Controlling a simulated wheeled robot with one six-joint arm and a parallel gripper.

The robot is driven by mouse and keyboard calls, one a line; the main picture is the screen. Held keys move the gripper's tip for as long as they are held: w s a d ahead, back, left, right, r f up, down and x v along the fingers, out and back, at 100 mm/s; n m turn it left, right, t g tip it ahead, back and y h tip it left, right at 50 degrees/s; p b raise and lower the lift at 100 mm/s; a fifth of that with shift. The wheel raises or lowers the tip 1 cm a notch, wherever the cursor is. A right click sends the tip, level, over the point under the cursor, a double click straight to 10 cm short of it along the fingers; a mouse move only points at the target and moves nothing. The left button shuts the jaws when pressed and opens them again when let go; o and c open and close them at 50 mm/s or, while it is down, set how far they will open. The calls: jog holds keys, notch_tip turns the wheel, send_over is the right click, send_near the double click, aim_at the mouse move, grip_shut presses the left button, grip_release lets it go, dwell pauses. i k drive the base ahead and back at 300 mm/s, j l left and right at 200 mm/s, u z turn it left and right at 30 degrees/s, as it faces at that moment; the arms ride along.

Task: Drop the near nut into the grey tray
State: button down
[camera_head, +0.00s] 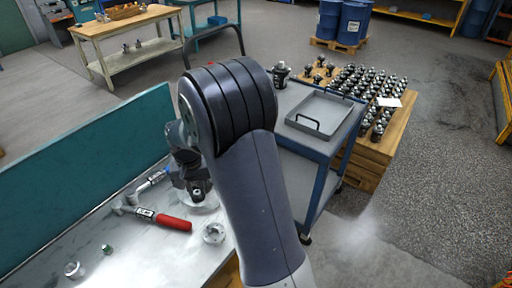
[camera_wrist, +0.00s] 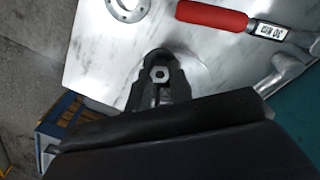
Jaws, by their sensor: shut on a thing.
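My gripper (camera_head: 197,188) is low over the metal-topped workbench, partly hidden behind my arm. In the wrist view, my gripper (camera_wrist: 160,88) is shut on a small light hexagonal nut (camera_wrist: 160,73) with a dark hole. The grey tray (camera_head: 306,127) lies on a blue cart to the right of my arm, away from the gripper. It looks empty, with a dark handle at its near side.
A red-handled hammer (camera_head: 172,221) and a metal ring (camera_head: 213,234) lie close to the gripper. A small green part (camera_head: 107,249) and another ring (camera_head: 74,270) lie farther left. A teal panel (camera_head: 90,155) backs the bench. Many metal parts (camera_head: 372,90) stand on a wooden pallet beyond the cart.

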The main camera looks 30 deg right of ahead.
aim_at(324, 116)
jog(key=k+z, duration=0.3)
jog(key=z, duration=0.3)
jog(key=i+z, duration=0.15)
jog(key=z, duration=0.2)
jog(key=i+j+z, duration=0.1)
jog(key=z, duration=0.2)
jog(key=i+j+z, duration=0.1)
jog(key=z, duration=0.25)
jog(key=j, duration=0.1)
